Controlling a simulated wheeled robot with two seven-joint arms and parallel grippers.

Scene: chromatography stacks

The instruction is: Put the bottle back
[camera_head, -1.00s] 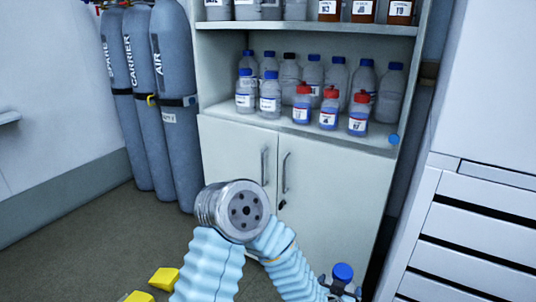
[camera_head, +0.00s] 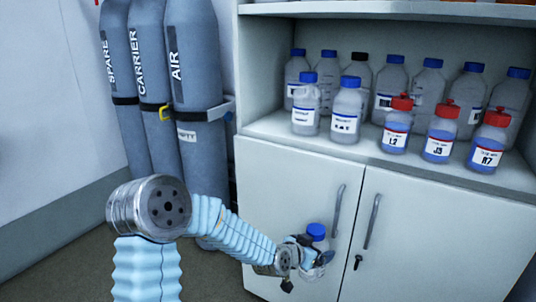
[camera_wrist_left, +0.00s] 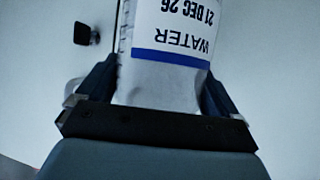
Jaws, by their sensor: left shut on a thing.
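My left gripper (camera_head: 303,262) is shut on a clear bottle with a blue cap (camera_head: 317,232), low in front of the cabinet's left door. In the left wrist view the held bottle (camera_wrist_left: 170,55) sits between the two fingers (camera_wrist_left: 160,95), and its white label reads WATER, upside down in that picture. In the head view the bottle is upright and the gripper hides part of it. The open cabinet shelf (camera_head: 270,127) above holds blue-capped clear bottles, a dark-capped one and three red-capped bottles of blue liquid (camera_head: 396,125). My right gripper is not in view.
The cabinet doors (camera_head: 420,240) below the shelf are shut, with two handles (camera_head: 368,222) sticking out. The front left of the shelf has a narrow bare strip.

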